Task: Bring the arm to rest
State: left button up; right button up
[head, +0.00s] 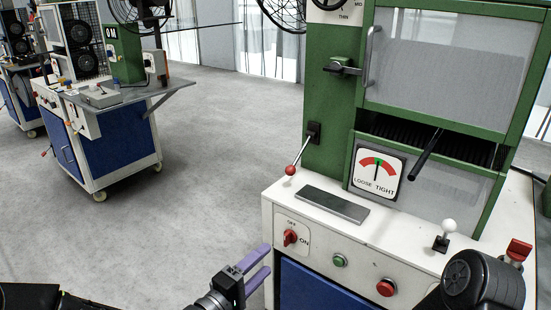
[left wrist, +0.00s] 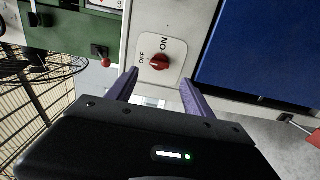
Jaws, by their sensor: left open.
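My left gripper (head: 258,268) has two purple fingers and stands open and empty in the head view, just left of the machine's front panel. In the left wrist view its fingers (left wrist: 158,88) are spread apart, with the red OFF/ON knob (left wrist: 159,62) beyond and between them. The gripper looks apart from the knob. The knob also shows on the white panel in the head view (head: 290,238).
The green and white machine (head: 330,130) carries a red-ball lever (head: 290,170), a LOOSE/TIGHT gauge (head: 377,169), a green button (head: 340,260), a red button (head: 386,287) and a white-ball lever (head: 448,226). Another machine (head: 105,110) stands back left. The grey floor (head: 200,160) between them is clear.

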pick_arm(q)
jog(key=s+a+f+m+g+y, duration=0.1)
jog(key=s+f+m+g+y, duration=0.15)
jog(key=f, duration=0.65)
jog(key=s+a+f+m+g+y, duration=0.1)
jog(key=s+f+m+g, duration=0.15)
jog(key=f, duration=0.65)
jog(key=s+a+f+m+g+y, duration=0.15)
jog(key=s+f+g, duration=0.25)
jog(key=s+f, duration=0.5)
jog(key=s+f+m+g+y, duration=0.15)
jog(key=s+f+g, duration=0.45)
jog(key=s, duration=0.6)
notch_tip(320, 180, up, 18)
jog(key=d+m+t+p, duration=0.1)
jog(key=p, duration=1.7)
jog(key=shift+f, duration=0.25)
jog(key=shift+s+d, duration=0.1)
